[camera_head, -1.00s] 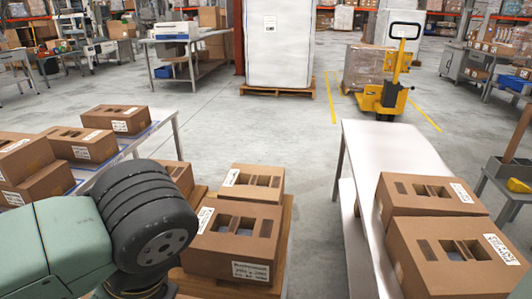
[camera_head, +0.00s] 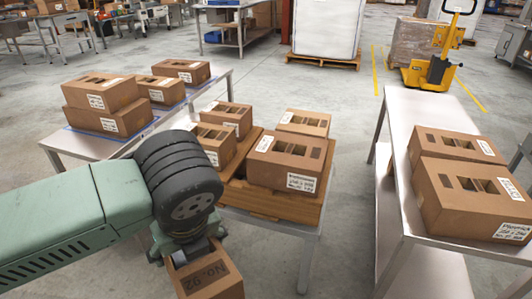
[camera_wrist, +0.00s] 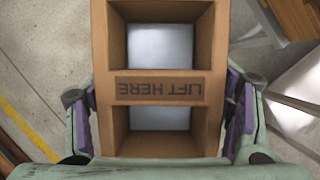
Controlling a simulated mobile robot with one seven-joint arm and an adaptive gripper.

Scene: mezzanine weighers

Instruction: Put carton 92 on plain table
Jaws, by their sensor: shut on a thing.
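Carton 92 (camera_head: 212,281) is a brown box with "No. 92" printed on its side, low in the head view and partly cut off. My gripper (camera_head: 195,250) is shut on it. In the wrist view the carton (camera_wrist: 160,88) sits between both fingers, with two square openings and "LIFT HERE" on the bar between them. The right table (camera_head: 414,110) has a plain pale metal top without mat or board. Two cartons stand on its middle and near part, and its far end is bare. My gripper is well to the left of this table.
A middle table carries a wooden board (camera_head: 265,203) with several cartons. A left table (camera_head: 82,147) with blue edging also holds several cartons. A yellow pallet truck (camera_head: 432,66) stands behind the right table. Open floor lies between the middle and right tables.

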